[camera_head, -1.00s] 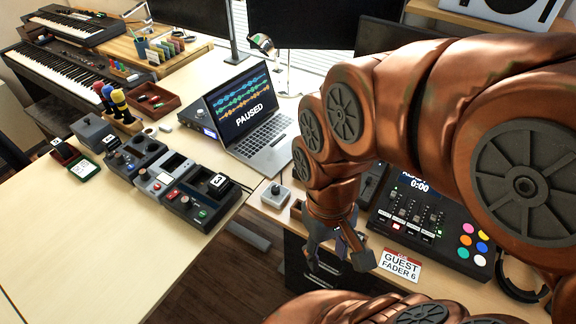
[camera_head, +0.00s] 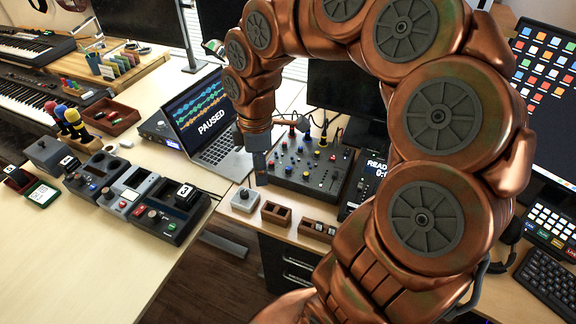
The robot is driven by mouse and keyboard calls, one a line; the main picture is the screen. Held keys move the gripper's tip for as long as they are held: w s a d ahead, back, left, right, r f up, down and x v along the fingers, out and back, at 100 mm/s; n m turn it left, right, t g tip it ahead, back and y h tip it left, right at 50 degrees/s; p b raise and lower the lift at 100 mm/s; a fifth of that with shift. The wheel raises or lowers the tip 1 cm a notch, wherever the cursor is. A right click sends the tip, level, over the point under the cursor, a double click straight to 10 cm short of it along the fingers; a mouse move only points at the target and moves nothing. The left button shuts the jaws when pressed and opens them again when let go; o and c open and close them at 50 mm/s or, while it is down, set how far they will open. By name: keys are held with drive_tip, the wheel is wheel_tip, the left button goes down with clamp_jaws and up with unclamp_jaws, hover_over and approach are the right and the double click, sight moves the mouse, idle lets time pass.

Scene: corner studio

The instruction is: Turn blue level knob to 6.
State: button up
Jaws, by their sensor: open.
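The audio mixer (camera_head: 337,188) lies on the right-hand desk, with several small coloured knobs on its dark face, some of them blue. Which one is the blue level knob, and its setting, I cannot read at this size. My gripper (camera_head: 275,155) points down at the mixer's left edge, with its jaws apart. One grey finger hangs at the mixer's left side and the other reaches out to the right above its back. I see nothing held between them. Whether a finger touches the mixer is unclear.
The laptop (camera_head: 212,122) showing PAUSED stands just left of my gripper. Several pedals (camera_head: 170,212) are on the left table. A gap separates the desks.

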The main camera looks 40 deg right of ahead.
drive_tip(key=w+d+f+n, duration=0.4)
drive_tip(key=w+d+f, duration=0.1)
drive_tip(key=w+d, duration=0.25)
drive_tip(key=n, duration=0.3)
hover_over(288, 168)
wheel_tip(288, 168, down, 5)
drive_tip(key=shift+r, duration=0.1)
drive_tip(key=shift+f+p, duration=0.65)
drive_tip(key=shift+f, duration=3.25)
clamp_jaws()
